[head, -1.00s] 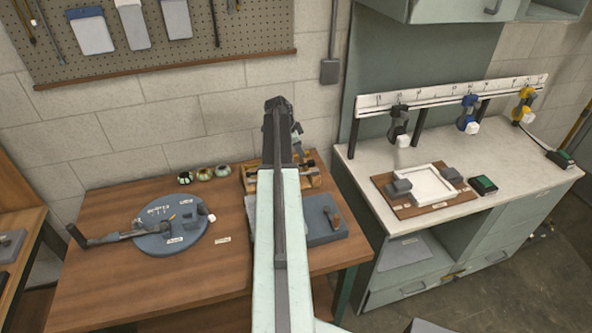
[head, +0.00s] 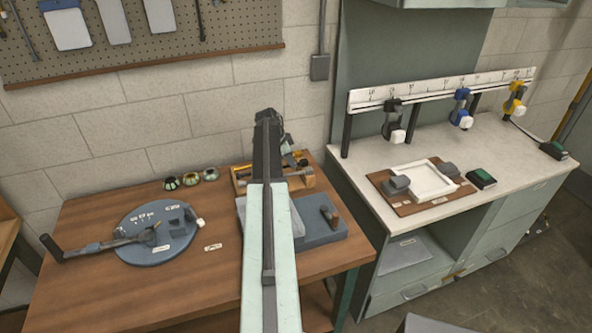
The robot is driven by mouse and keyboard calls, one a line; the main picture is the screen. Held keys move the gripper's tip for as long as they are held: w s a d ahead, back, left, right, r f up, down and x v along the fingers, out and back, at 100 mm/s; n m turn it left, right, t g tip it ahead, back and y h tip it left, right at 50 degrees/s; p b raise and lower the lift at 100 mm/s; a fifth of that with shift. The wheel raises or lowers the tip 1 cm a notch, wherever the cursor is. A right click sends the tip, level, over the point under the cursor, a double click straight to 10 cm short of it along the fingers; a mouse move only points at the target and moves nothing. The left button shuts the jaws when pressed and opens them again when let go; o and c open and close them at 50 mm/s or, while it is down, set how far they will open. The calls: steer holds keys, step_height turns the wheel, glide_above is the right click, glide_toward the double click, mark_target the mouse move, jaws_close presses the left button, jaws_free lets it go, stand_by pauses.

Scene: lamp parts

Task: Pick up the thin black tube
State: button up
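My arm reaches forward over the wooden workbench (head: 120,285), and my gripper (head: 281,143) is at its far end, above the wooden tray. The gripper is small and partly hidden by my arm, so its opening does not show. The wooden tray (head: 305,183) holds small dark and brass-coloured parts, partly covered by my arm. I cannot pick out the thin black tube for sure; it may be among those parts. A dark bar-like tool (head: 95,246) lies at the left, its end over a round blue-grey disc (head: 150,256).
Several small round cups (head: 190,179) stand at the bench's back. A grey block (head: 318,228) with a brown piece lies right of my arm. The pale right bench (head: 480,155) carries a white frame (head: 432,180) and a rail with clamps (head: 395,120). The bench's front left is clear.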

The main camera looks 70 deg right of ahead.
steer(key=b+x, duration=0.1)
steer(key=x, duration=0.2)
steer(key=shift+f+b, duration=0.2)
steer(key=shift+b, duration=0.15)
steer(key=shift+r, duration=0.25)
jaws_close()
stand_by(0.7)
